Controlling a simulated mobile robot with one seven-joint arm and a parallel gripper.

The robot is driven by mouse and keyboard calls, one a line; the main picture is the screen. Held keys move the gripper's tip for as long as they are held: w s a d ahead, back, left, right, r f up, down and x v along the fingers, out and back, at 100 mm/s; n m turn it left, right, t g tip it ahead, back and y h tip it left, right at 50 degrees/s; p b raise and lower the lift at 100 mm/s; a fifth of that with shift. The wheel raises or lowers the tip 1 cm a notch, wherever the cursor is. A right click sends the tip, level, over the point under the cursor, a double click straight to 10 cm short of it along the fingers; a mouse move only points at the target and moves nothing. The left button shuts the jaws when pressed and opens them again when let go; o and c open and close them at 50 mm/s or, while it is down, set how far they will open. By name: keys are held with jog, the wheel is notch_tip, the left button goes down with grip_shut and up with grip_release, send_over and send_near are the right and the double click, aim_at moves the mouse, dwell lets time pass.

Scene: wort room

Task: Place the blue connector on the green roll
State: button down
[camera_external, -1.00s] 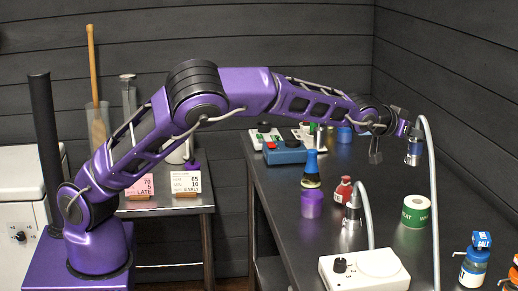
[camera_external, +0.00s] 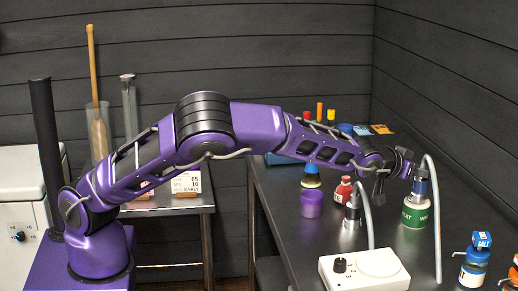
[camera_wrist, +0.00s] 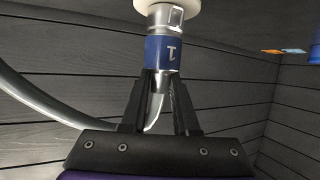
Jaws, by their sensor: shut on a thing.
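The blue connector (camera_external: 420,188) is a metal fitting with a blue band and a hose on it. It also shows in the wrist view (camera_wrist: 163,49), where a white mark is on its band. My gripper (camera_wrist: 163,82) is shut on its metal part beside the band. The green roll (camera_external: 414,217) stands upright on the dark table, with white lettering. The connector is at the roll's top in the external view; I cannot tell whether they touch. A pale round surface (camera_wrist: 166,5), perhaps the roll's top, is at the connector's far end in the wrist view.
A white box (camera_external: 364,270) with a knob stands in front. A silver connector (camera_external: 351,212), a red bottle (camera_external: 343,191) and a purple cup (camera_external: 311,204) stand left of the roll. A salt container (camera_external: 474,262) is front right. The grey hose (camera_external: 436,225) arches right of the roll.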

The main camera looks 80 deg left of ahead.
jog(key=shift+f, duration=0.15)
jog(key=c, duration=0.7)
grip_release()
jog(key=shift+r, duration=0.35)
jog(key=p+v, duration=0.1)
jog(key=v, duration=1.1)
jog(key=shift+f, duration=0.1)
jog(key=shift+a, duration=0.15)
